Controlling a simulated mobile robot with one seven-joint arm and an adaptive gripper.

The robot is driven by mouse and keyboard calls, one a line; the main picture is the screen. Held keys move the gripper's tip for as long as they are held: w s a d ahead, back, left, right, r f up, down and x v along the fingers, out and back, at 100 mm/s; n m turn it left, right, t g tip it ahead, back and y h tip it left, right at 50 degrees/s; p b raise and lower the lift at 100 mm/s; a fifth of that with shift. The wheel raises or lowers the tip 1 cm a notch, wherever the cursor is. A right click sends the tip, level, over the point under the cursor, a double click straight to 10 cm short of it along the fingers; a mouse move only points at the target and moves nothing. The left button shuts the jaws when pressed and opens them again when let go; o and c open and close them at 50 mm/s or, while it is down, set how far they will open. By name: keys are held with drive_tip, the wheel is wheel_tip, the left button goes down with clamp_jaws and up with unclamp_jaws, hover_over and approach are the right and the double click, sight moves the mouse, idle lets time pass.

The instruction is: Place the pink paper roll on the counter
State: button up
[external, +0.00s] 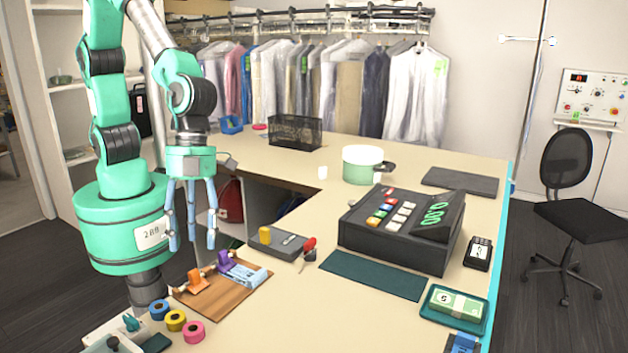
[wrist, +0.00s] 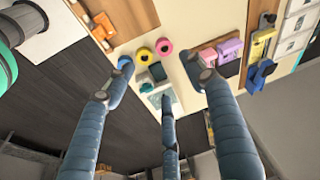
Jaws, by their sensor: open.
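The pink paper roll (external: 194,331) is a ring with a dark centre, lying at the front left of the beige counter (external: 290,310). It is the rightmost of a row with a yellow roll (external: 175,320) and a blue roll (external: 159,309). In the wrist view the pink roll (wrist: 164,46) lies beyond my fingertips, beside the yellow roll (wrist: 143,54); a finger partly hides the blue roll. My gripper (external: 192,238) is open and empty, its blue fingers pointing down, above and behind the rolls near the counter's left edge. It also shows in the wrist view (wrist: 163,82).
A wooden board (external: 222,294) with orange and purple dispensers lies just behind the rolls. A small tray with green items (external: 125,335) stands to their left. A black cash register (external: 402,228) stands at right. Some counter in front of the register is clear.

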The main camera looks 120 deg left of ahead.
drive_tip(key=s+a+r+n+t, duration=0.1)
drive_tip(key=s+a+r+n, duration=0.45)
drive_tip(key=r, duration=0.55)
drive_tip(key=s+a+r+n+t+y, duration=0.1)
drive_tip(key=s+a+r+n, duration=0.1)
drive_tip(key=s, duration=0.6)
drive_tip(key=s+a+r+n+t+y, duration=0.1)
drive_tip(key=s+a+r+n, duration=0.2)
drive_tip(key=s+a+r, duration=0.2)
drive_tip(key=s+a+r+n+t, duration=0.1)
drive_tip(key=s+a+r+n, duration=0.2)
drive_tip(key=s, duration=0.7)
drive_tip(key=shift+s+a+r+y, duration=0.15)
drive_tip(key=shift+s+a+y, duration=0.25)
drive_tip(key=shift+a, duration=0.7)
wheel_tip(320, 180, down, 5)
drive_tip(key=b, duration=0.4)
drive_tip(key=shift+r+b, duration=0.15)
drive_tip(key=shift+b, duration=0.25)
